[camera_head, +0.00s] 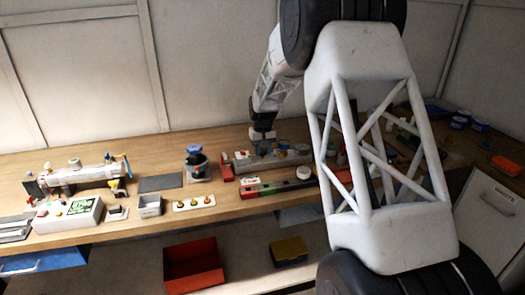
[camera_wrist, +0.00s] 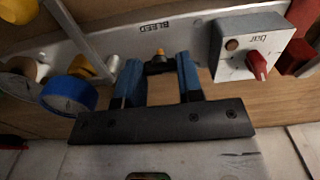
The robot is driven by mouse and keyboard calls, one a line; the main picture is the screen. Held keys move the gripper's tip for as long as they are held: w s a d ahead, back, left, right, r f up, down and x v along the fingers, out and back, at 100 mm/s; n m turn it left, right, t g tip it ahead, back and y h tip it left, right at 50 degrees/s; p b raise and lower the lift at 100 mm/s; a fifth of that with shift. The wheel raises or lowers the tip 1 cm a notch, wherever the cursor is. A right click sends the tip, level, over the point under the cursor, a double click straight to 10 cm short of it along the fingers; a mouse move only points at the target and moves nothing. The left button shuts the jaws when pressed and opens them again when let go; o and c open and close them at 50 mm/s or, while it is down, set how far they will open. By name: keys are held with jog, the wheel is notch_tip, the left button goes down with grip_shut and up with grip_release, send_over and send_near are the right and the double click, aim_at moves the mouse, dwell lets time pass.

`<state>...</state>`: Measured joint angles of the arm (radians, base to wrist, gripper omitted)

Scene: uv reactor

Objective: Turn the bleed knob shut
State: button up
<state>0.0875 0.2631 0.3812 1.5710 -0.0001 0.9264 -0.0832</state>
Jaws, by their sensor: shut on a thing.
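The bleed knob (camera_wrist: 159,67) is a small dark cross-handled knob with an orange centre, below the upside-down BLEED label on a pale panel (camera_wrist: 205,22) in the wrist view. My gripper (camera_wrist: 157,75) has its two blue fingers on either side of the knob, shut on its dark handle. In the head view, my gripper (camera_head: 263,134) reaches down to the grey unit at the middle of the bench. The knob is too small and covered to make out there.
A grey box (camera_wrist: 228,48) with a red knob (camera_wrist: 258,65) sits right of my fingers in the wrist view. A blue round cap (camera_wrist: 70,94) and yellow parts are on the left. In the head view, a blue-topped pot (camera_head: 195,158) stands left of my gripper.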

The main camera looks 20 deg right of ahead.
dwell(0.4)
jog(key=o, duration=0.9)
jog(key=shift+o, duration=0.2)
jog(key=shift+r, duration=3.9)
